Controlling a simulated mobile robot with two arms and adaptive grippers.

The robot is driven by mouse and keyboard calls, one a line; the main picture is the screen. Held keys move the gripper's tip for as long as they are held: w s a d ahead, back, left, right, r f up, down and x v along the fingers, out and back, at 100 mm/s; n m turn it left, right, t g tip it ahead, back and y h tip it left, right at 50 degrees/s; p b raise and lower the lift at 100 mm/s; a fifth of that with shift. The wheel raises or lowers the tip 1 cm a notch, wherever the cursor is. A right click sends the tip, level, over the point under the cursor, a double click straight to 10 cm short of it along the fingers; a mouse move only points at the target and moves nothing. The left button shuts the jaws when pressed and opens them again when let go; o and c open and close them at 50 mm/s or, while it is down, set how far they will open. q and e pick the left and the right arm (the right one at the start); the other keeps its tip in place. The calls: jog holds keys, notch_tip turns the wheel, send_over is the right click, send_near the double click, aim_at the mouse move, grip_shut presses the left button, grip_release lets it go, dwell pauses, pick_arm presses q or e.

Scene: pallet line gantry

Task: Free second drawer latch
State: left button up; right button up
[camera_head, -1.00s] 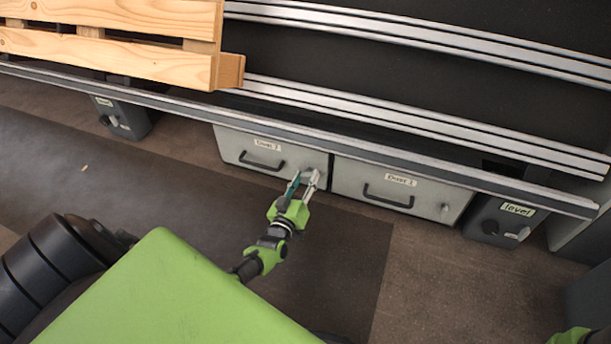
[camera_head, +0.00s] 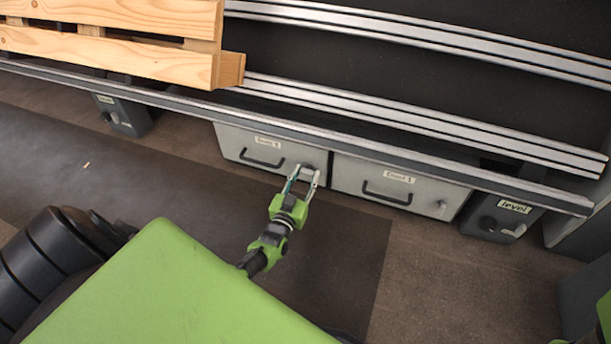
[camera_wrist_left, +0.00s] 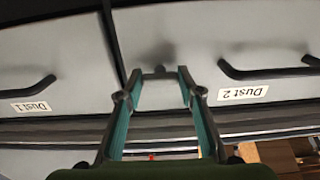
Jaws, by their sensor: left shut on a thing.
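The second drawer, labelled Dust 2 (camera_head: 235,150), has a light grey front and a black handle (camera_head: 262,158), and hangs under the line's front rail. It looks closed. My right gripper is out of view.
The Dust 1 drawer (camera_head: 415,195) sits right beside it, with its own handle and a small latch knob (camera_head: 440,206). A level foot (camera_head: 500,218) stands further right, another (camera_head: 122,115) at left. A wooden pallet (camera_head: 120,55) lies on the rails above. The floor in front is clear.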

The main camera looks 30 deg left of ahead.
pick_arm(q)
jog(key=o, duration=1.1)
jog(key=shift+r, duration=4.95)
